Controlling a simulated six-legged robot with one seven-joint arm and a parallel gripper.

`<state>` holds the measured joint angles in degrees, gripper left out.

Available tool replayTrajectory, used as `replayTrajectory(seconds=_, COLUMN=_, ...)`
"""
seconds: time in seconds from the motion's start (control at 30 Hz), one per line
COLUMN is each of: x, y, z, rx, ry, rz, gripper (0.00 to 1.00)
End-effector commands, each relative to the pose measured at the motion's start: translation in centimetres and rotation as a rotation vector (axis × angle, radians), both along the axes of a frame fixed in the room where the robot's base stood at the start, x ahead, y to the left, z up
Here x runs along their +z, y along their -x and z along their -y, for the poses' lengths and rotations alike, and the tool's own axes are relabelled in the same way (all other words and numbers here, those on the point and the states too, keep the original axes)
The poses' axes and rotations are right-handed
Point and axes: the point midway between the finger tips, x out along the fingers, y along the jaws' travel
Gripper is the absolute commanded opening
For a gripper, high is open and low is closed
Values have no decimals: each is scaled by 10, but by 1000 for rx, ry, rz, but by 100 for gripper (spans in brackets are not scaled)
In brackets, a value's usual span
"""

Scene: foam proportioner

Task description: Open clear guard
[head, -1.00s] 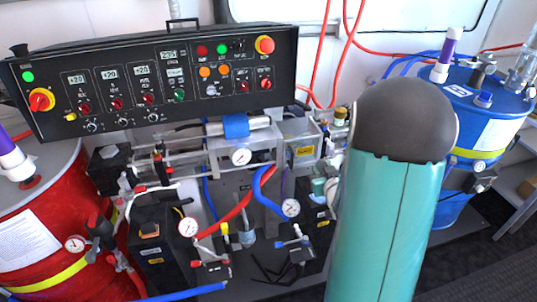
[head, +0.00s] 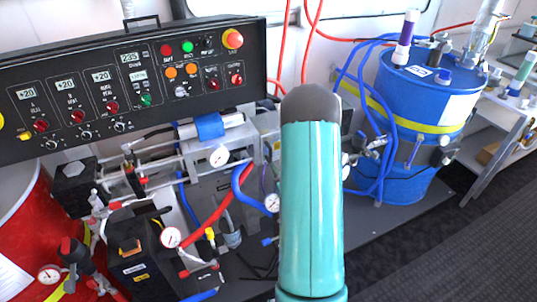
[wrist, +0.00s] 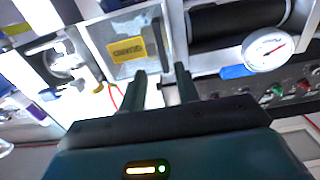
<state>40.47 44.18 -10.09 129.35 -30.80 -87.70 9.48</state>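The clear guard (wrist: 112,34) is a see-through panel with a pale frame and a yellow label (wrist: 127,49); it looks shut in the wrist view. A dark upright strip runs along its right edge. My gripper (wrist: 160,72) is open, its two fingers apart with nothing seen between them. The fingertips point at the lower right corner of the guard; I cannot tell whether they touch it. In the head view my teal arm hides the gripper and most of the guard.
A black control panel (head: 130,85) with knobs stands at the upper left. A blue drum (head: 415,120) with looped blue hoses stands at right, a red drum (head: 22,225) at left. Gauges and red and blue hoses crowd the machine. Dark floor (head: 450,250) is clear at lower right.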

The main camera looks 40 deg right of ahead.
Motion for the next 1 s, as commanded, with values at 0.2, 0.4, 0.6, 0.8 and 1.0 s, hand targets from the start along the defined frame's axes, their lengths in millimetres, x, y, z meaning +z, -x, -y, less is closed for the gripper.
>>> replayTrajectory(seconds=0.2, x=0, y=-45, z=9, rx=6, ry=0, rz=1, gripper=32)
replayTrajectory(seconds=0.4, x=-1, y=-70, z=14, rx=7, ry=-2, rz=0, gripper=32)
replayTrajectory(seconds=0.6, x=0, y=-77, z=15, rx=6, ry=-2, rz=0, gripper=32)
replayTrajectory(seconds=0.8, x=0, y=-77, z=15, rx=6, ry=-2, rz=0, gripper=22)
replayTrajectory(seconds=1.0, x=0, y=-76, z=15, rx=6, ry=-1, rz=-1, gripper=0)
